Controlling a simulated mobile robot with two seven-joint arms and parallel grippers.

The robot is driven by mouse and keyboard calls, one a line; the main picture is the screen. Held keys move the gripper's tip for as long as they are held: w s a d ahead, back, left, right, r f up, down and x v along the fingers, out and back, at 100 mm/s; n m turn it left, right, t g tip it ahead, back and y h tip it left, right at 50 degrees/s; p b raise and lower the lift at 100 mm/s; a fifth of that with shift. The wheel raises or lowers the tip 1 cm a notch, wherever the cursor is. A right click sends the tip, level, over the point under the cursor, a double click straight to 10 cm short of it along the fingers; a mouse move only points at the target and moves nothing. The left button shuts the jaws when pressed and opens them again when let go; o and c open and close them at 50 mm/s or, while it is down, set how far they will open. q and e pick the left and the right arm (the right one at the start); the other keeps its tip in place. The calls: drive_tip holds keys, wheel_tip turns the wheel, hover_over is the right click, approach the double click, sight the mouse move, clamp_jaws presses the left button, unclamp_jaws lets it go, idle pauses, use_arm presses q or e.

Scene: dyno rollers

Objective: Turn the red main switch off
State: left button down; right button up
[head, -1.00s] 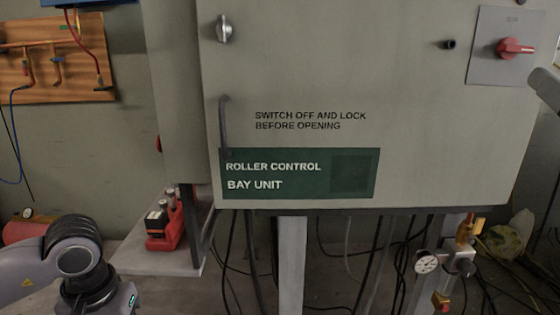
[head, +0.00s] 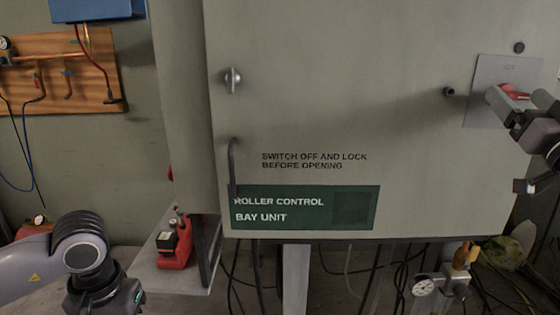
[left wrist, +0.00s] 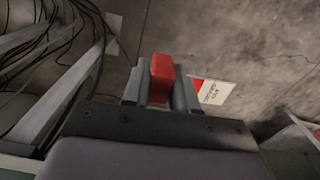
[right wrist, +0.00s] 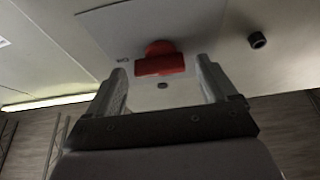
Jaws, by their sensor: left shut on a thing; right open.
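The red main switch (head: 516,90) sits on a grey plate (head: 484,88) at the upper right of the cabinet door. My right gripper (head: 518,98) is at the switch and partly covers it in the head view. In the right wrist view the red handle (right wrist: 160,62) shows just beyond and between the two open fingers (right wrist: 166,88); I cannot tell whether they touch it. My left gripper (left wrist: 160,92) is shut on a red block-like thing (left wrist: 162,70).
The grey cabinet (head: 330,100) has a door handle (head: 233,165) and a lock knob (head: 233,80). A gauge with valve (head: 425,286) and hanging cables are below it. A red device (head: 174,246) stands on a low shelf (head: 160,275). A red-and-white tag (left wrist: 210,91) shows beside the left fingers.

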use_arm(q)
drive_tip(key=shift+r, duration=0.1)
use_arm(e)
drive_tip(key=shift+w, duration=0.1)
drive_tip(key=shift+c, duration=0.4)
drive_tip(key=c, duration=1)
